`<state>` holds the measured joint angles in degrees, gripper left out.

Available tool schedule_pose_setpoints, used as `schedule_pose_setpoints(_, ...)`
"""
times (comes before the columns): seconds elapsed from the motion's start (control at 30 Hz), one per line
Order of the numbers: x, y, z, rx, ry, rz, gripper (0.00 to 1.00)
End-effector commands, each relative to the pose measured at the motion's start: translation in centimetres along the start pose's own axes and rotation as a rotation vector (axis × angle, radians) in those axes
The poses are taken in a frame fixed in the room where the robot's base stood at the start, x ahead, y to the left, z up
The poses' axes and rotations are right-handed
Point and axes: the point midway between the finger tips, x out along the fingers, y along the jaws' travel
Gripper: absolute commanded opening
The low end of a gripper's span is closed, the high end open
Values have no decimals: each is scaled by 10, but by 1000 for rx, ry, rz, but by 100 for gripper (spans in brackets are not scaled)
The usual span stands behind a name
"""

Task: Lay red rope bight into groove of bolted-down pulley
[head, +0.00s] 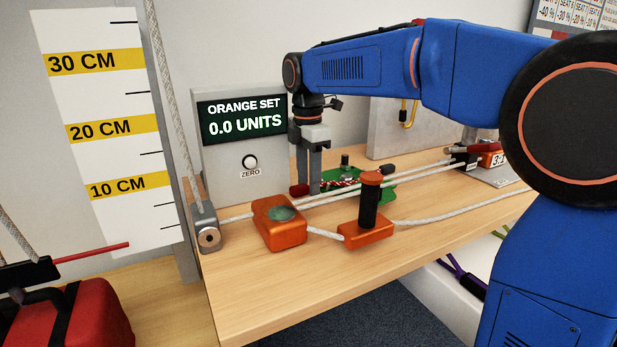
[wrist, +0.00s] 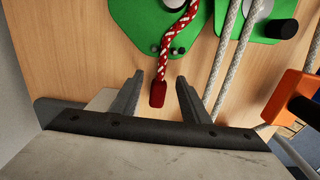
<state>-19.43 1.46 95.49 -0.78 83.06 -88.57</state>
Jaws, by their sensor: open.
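The red-and-white rope (wrist: 178,30) runs over the green pulley plate (wrist: 130,20) in the wrist view and ends in a solid red tip (wrist: 158,94). My gripper (wrist: 160,80) is open, with one finger on each side of the red tip and clear gaps showing. In the head view my gripper (head: 308,188) points down at the back of the bench, with the red tip (head: 298,190) beside its fingers. The green plate (head: 385,192) is to its right, with part of the red rope (head: 340,183) on it. The pulley groove is not clearly visible.
Grey-white ropes (head: 400,182) cross the bench beside my gripper. An orange block (head: 280,235) and an orange block with a black post (head: 367,230) stand in front. A display box (head: 235,165) reading 0.0 units stands behind left. The front bench (head: 260,305) is clear.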

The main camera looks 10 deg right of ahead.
Motion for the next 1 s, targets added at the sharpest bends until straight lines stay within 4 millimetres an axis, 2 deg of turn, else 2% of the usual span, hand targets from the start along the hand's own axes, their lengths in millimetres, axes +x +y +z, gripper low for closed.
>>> schedule_pose_setpoints(0.13,-6,0,0,0,0,0,42)
schedule_pose_setpoints(0.27,-22,1,0,0,0,2,42)
schedule_pose_setpoints(0.8,-129,1,0,0,0,3,42)
schedule_pose_setpoints(1.0,-158,1,0,0,0,1,42)
